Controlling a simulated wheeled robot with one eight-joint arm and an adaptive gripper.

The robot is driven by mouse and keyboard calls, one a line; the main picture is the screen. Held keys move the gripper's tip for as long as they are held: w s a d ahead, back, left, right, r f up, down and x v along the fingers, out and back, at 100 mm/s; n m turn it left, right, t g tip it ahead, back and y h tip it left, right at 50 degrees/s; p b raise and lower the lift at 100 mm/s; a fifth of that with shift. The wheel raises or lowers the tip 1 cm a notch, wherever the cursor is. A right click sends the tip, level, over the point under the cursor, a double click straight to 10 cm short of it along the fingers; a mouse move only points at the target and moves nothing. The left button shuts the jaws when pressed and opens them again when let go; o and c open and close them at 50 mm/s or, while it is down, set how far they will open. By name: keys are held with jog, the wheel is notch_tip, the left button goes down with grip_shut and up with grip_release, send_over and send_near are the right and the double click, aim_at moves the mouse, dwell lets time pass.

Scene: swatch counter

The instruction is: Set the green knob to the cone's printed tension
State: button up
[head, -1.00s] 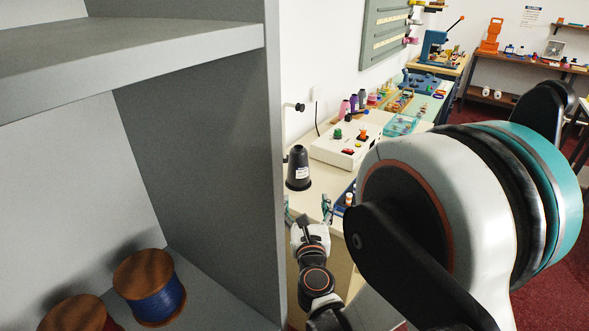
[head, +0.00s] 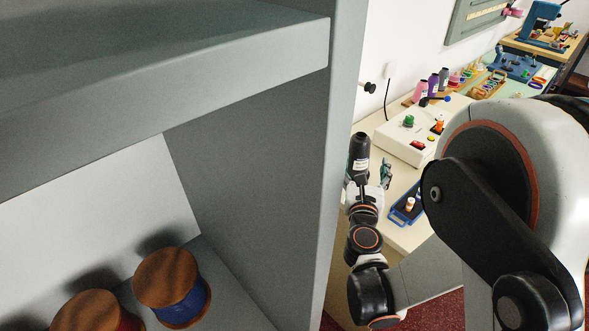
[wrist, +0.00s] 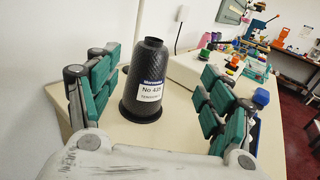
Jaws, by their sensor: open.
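The black thread cone (head: 359,146) stands upright on the pale counter at the left in the head view. In the wrist view the cone (wrist: 148,78) stands between the fingers, with clear gaps on both sides. Its white label reads something like "No 435" with a tension line below; the tension value is too small to read. My gripper (head: 369,178) is open, its teal-padded fingers on either side of the cone's near side. The green knob (head: 409,121) is on top of the white box (head: 395,145) behind the cone; its setting cannot be read.
A grey shelf panel (head: 265,185) fills the left of the head view, with wooden spools (head: 172,287) on it. A blue tray (head: 403,217) lies on the counter right of my gripper. Pink and purple cones (head: 432,88) stand behind the box.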

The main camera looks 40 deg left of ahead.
aim_at(361, 143)
jog(key=p+x, duration=0.1)
jog(key=x, duration=0.1)
jog(key=p+x, duration=0.1)
jog(key=x, duration=0.2)
jog(key=f+p+x, duration=0.1)
jog(key=x, duration=0.1)
jog(key=shift+a+p, duration=0.35)
jog(key=shift+a, duration=0.25)
jog(key=shift+r+b+x, duration=0.15)
jog(key=shift+b+x, duration=0.2)
jog(key=shift+x, duration=1.2)
jog(key=shift+r+b+x, duration=0.1)
jog(key=shift+b+x, duration=0.25)
jog(key=shift+x, duration=1.15)
jog(key=shift+c, duration=0.6)
grip_shut()
jog(key=shift+r, duration=0.1)
